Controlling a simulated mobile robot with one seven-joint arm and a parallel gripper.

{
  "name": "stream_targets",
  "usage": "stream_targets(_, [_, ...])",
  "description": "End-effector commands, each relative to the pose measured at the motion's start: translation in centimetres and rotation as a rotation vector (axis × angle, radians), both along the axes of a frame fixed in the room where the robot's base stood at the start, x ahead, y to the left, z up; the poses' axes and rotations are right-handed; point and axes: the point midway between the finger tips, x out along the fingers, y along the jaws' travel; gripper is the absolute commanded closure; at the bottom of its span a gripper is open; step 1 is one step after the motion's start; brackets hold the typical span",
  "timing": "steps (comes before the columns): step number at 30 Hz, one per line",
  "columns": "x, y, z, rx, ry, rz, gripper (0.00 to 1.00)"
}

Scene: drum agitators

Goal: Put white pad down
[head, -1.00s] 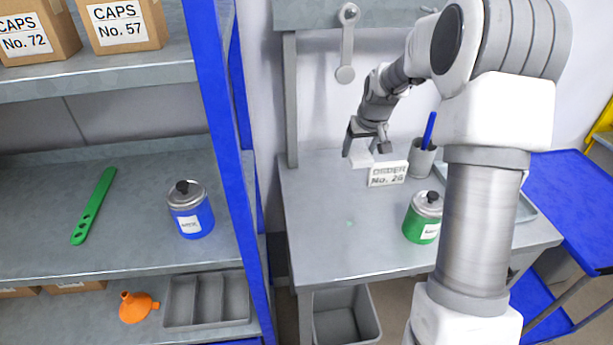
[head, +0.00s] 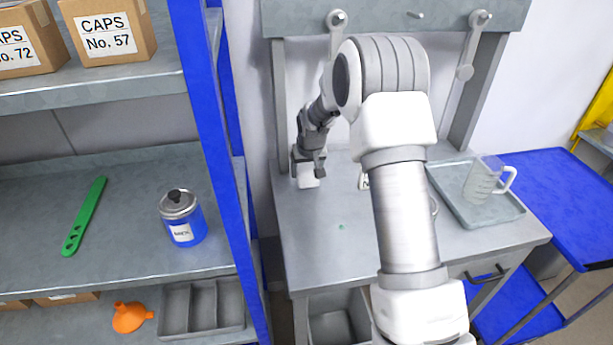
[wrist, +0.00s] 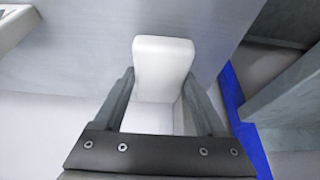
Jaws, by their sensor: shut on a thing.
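The white pad (head: 308,178) is a small white block at the back left of the grey workbench (head: 310,235). My gripper (head: 309,168) is shut on it, with a finger on either side. In the wrist view the pad (wrist: 164,65) sticks out past the fingertips of my gripper (wrist: 160,95), over the grey bench surface. I cannot tell whether the pad touches the bench.
A white order sign (head: 363,180) is mostly hidden behind my arm. A grey tray (head: 500,215) with a clear jug (head: 482,180) is at the right. The blue shelf post (head: 215,150) stands left of the bench.

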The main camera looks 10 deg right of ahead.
Motion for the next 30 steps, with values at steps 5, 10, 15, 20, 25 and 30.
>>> stream_targets(5, [-0.1,0.0,-2.3,0.000,0.002,0.000,0.71])
stream_targets(10, [0.0,0.0,-2.3,0.000,0.000,0.000,0.71])
stream_targets(15, [0.0,0.0,-2.8,0.000,0.000,0.000,0.71])
stream_targets(20, [-0.1,0.0,-2.8,0.000,0.001,0.000,0.10])
stream_targets(25, [-0.1,-0.2,-2.9,-0.001,0.003,-0.002,0.00])
stream_targets(30, [-0.1,-0.3,-3.0,-0.002,0.004,-0.002,0.00])
